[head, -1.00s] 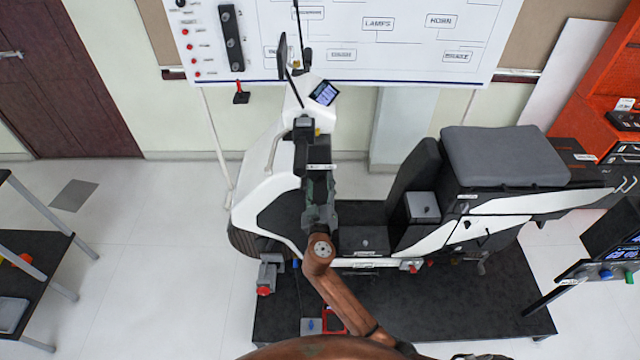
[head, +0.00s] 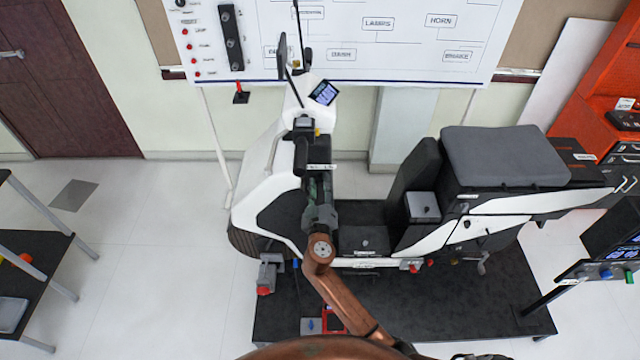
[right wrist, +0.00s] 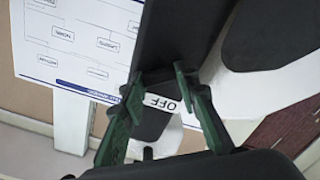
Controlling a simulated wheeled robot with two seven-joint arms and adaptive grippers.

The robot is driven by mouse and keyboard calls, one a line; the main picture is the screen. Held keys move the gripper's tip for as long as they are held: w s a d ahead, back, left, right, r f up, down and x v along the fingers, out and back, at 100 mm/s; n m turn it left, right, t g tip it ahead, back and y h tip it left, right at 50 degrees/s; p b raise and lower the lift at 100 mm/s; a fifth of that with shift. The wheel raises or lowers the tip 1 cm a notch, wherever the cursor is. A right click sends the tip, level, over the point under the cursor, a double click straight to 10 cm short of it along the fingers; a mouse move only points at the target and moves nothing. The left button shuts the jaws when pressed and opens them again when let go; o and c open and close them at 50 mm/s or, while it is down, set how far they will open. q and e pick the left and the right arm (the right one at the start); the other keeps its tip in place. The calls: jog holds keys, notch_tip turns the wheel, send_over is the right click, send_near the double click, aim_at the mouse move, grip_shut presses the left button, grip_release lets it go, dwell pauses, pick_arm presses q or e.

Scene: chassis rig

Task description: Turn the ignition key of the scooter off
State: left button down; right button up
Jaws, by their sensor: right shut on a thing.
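The white and black scooter (head: 275,165) stands upright on a black platform, front to the left. My right gripper (head: 317,176) is at the scooter's front panel, behind the handlebar. In the right wrist view its green fingers (right wrist: 158,80) close around a dark part at the panel. I take this to be the ignition key, but its shape cannot be told from the dark surroundings. A white label reading OFF (right wrist: 166,103) shows between the fingers. My left gripper is out of view.
The handlebar and mirror (head: 283,58) rise close to my right gripper. The seat (head: 505,155) is to the right. A wiring board (head: 370,40) hangs behind. A black table (head: 35,255) stands at left, with clear floor between it and the scooter.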

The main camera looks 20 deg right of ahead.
jog(key=n, duration=0.5)
jog(key=shift+a+p, duration=0.1)
jog(key=shift+p, duration=0.25)
jog(key=n+p, duration=0.1)
jog(key=n, duration=0.4)
jog(key=shift+f+n+p, duration=0.15)
jog(key=shift+n+p, duration=0.2)
jog(key=shift+n, duration=0.05)
jog(key=o, duration=1.1)
jog(key=shift+o, duration=0.2)
jog(key=v, duration=1.2)
